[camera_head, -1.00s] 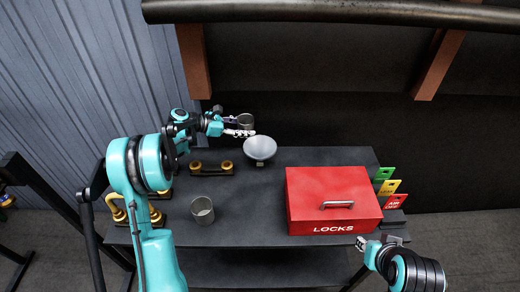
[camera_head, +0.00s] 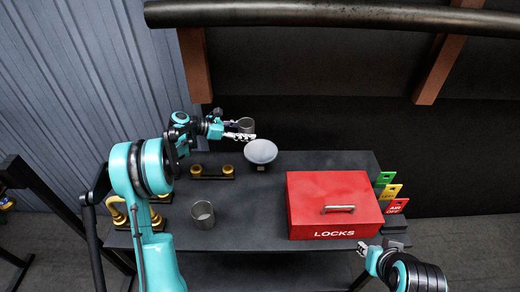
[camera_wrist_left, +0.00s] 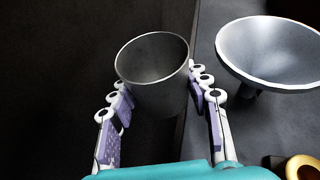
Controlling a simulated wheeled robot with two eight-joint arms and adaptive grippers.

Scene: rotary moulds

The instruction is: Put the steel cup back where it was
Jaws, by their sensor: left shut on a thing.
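My left gripper (camera_head: 240,135) is shut on a grey steel cup (camera_head: 246,125), held upright just beyond the bench's back edge in the head view. In the left wrist view the cup (camera_wrist_left: 153,75) sits between the two fingers, mouth up and empty-looking, with the dark gap beneath it. A second grey cup (camera_head: 203,214) stands upright on the bench's front left. My right gripper (camera_head: 372,252) is low at the front right, near the bench corner; its jaw state is unclear.
A funnel-like grey bowl (camera_head: 260,152) stands close right of the held cup. A red LOCKS box (camera_head: 335,190) fills the bench's right. Coloured tags (camera_head: 391,190) stand beside it. A black holder with brass rings (camera_head: 212,172) lies at left. The bench's middle (camera_head: 250,205) is clear.

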